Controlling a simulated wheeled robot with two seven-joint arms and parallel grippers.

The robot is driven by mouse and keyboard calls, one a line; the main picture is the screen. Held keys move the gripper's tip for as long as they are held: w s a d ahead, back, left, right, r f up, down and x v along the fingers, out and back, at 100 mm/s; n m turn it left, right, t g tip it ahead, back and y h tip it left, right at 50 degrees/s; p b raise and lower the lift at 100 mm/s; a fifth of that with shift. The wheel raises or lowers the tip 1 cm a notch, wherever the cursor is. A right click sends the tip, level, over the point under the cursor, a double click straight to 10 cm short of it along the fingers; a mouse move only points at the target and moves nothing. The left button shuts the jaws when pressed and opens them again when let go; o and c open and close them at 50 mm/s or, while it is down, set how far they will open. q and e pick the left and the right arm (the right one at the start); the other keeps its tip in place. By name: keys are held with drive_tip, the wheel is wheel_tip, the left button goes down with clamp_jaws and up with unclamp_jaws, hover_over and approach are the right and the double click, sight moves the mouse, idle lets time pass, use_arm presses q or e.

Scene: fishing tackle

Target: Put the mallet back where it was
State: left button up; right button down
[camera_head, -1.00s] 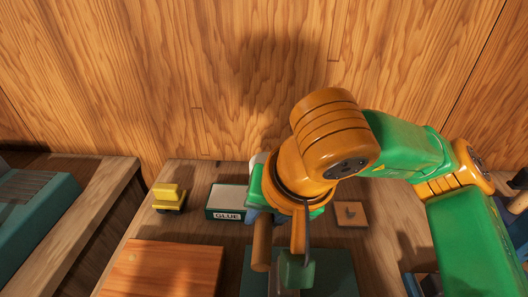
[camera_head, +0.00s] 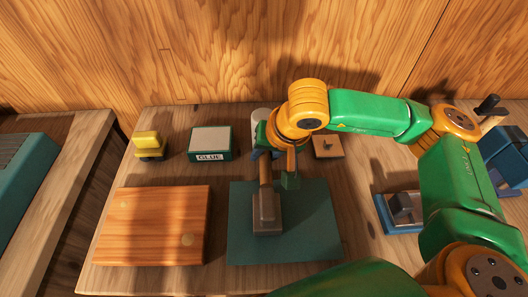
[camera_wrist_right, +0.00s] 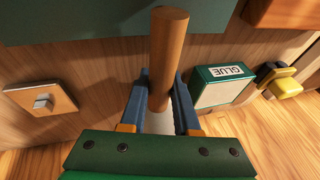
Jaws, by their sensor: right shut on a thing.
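The mallet's brown wooden handle (camera_head: 265,168) is in my right gripper (camera_wrist_right: 161,92). In the right wrist view the two blue fingers close on the handle (camera_wrist_right: 168,50) from both sides. Its free end points toward the front, over the green mat (camera_head: 312,215). A pale cylinder (camera_head: 260,115), which looks like the mallet's head, shows behind the gripper and also between the fingers (camera_wrist_right: 158,123); much of it is hidden. I cannot tell whether the mallet touches the bench. My left gripper is not in view.
A grey block (camera_head: 267,213) stands on the mat, close to the handle's end in the head view. A glue box (camera_head: 210,143) and yellow object (camera_head: 149,145) are left of the gripper. A small wooden plate (camera_head: 328,147) is right. A wooden board (camera_head: 150,240) lies front left.

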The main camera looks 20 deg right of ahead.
drive_tip(key=c, duration=0.6)
unclamp_jaws()
drive_tip(key=shift+c, duration=0.2)
drive_tip(key=shift+r+p, duration=0.3)
drive_tip(key=v, duration=1.1)
drive_tip(key=shift+s+r, duration=0.25)
drive_tip(key=shift+d, duration=0.1)
